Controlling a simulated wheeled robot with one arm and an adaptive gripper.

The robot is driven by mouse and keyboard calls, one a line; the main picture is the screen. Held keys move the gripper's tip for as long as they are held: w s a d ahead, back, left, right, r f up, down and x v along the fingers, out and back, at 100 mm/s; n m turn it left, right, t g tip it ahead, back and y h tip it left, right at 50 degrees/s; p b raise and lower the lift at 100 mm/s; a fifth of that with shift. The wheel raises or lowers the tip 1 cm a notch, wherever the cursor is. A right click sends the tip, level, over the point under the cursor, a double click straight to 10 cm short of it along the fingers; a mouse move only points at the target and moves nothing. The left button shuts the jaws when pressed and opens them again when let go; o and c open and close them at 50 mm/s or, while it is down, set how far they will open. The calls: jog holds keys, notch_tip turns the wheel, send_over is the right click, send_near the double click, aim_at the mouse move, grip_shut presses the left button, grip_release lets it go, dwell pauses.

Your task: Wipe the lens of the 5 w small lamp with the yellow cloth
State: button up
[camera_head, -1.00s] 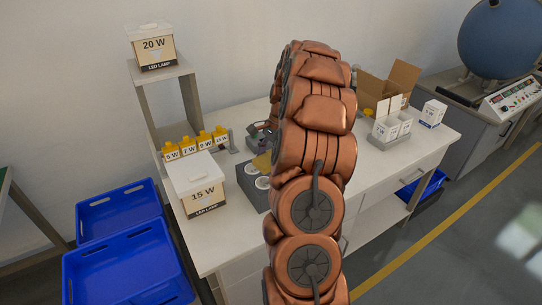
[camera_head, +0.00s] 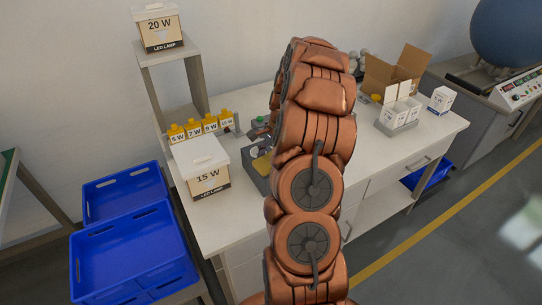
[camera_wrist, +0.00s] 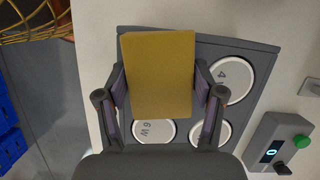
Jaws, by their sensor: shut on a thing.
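The yellow cloth (camera_wrist: 160,75) is a flat rectangle held between the fingers of my gripper (camera_wrist: 160,95), in the wrist view. It is above a dark grey tray (camera_wrist: 270,52) of round white lamps. I cannot tell whether it touches anything below. A lamp marked 4 (camera_wrist: 231,74) is to the right, and one marked 6 W (camera_wrist: 153,131) is below the cloth. Another lamp (camera_wrist: 217,133) is partly covered by my right finger. I see no 5 W lamp lens; the cloth hides the tray's upper left part. In the head view my arm hides most of the tray.
A device with a green button (camera_wrist: 301,140) stands right of the tray. Yellow-topped holders (camera_head: 193,131), labelled 5 W among others, stand behind the 15 W box (camera_head: 205,170). The 20 W box (camera_head: 160,30) is on a shelf. Blue crates (camera_head: 130,250) are at the left.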

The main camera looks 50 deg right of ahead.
jog(key=shift+w+a, duration=0.1)
jog(key=shift+a, duration=0.6)
jog(key=shift+r+p, duration=0.15)
jog(key=shift+p, duration=0.25)
jog(key=shift+w+d, duration=0.1)
jog(key=shift+w, duration=0.05)
jog(key=d, duration=0.2)
jog(key=s+r+b, duration=0.1)
jog(key=shift+d, duration=0.4)
jog(key=shift+s+d, duration=0.1)
jog(key=shift+d, duration=0.25)
jog(key=shift+f, duration=0.1)
jog(key=shift+r+p, duration=0.45)
jog(key=shift+r, duration=2.95)
